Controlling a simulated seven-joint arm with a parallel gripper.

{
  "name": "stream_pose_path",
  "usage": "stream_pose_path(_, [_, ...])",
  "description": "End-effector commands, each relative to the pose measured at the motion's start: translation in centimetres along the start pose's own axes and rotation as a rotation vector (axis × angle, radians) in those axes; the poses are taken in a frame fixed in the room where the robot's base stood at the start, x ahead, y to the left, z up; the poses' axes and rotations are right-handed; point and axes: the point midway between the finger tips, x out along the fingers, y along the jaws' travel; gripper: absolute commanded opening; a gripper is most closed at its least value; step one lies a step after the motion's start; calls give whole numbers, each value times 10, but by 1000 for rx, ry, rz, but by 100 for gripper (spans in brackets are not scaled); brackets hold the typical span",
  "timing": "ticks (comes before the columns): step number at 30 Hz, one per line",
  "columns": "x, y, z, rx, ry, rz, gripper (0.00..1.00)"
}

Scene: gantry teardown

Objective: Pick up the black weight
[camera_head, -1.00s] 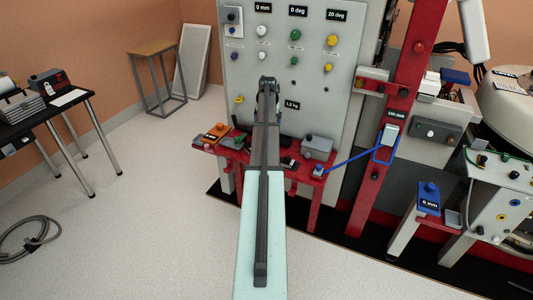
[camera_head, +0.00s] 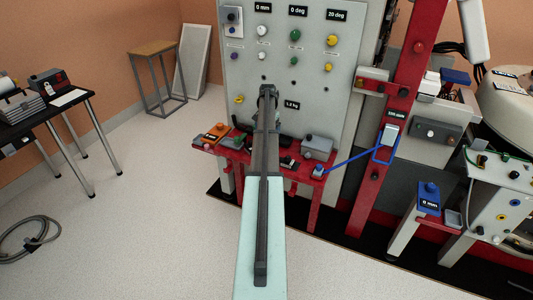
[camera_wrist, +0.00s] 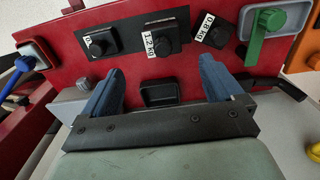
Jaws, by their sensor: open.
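Several black weights with round knobs sit in a row on the red bench in the wrist view. One (camera_wrist: 161,40) is labelled 1.2 kg, one (camera_wrist: 214,36) is labelled 0.8 kg, and one (camera_wrist: 101,40) has an unreadable label. My gripper (camera_wrist: 160,70) is open, its two blue-grey fingers apart and nothing between them. It is on the near side of the row, with the 1.2 kg weight ahead of the gap. A black, shallow tray-like part (camera_wrist: 160,93) shows between the fingers. In the head view my arm hides the gripper and much of the bench.
The red bench (camera_head: 307,188) stands before a grey control panel (camera_head: 235,85). A green handle (camera_wrist: 264,34) and an orange part (camera_wrist: 303,62) are right of the weights in the wrist view. A blue-handled part (camera_wrist: 22,72) is at left. Open floor lies left of the bench.

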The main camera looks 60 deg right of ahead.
Motion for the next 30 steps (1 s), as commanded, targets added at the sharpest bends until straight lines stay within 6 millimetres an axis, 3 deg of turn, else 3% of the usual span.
stream_pose_path(3, [18, 0, 0, 0, 0, 0, 94])
stream_pose_path(13, [38, -2, 1, -1, 0, 0, 94])
stream_pose_path(22, [75, -5, 2, -1, 1, 0, 94])
stream_pose_path(30, [80, -5, 2, -1, 1, 0, 94])
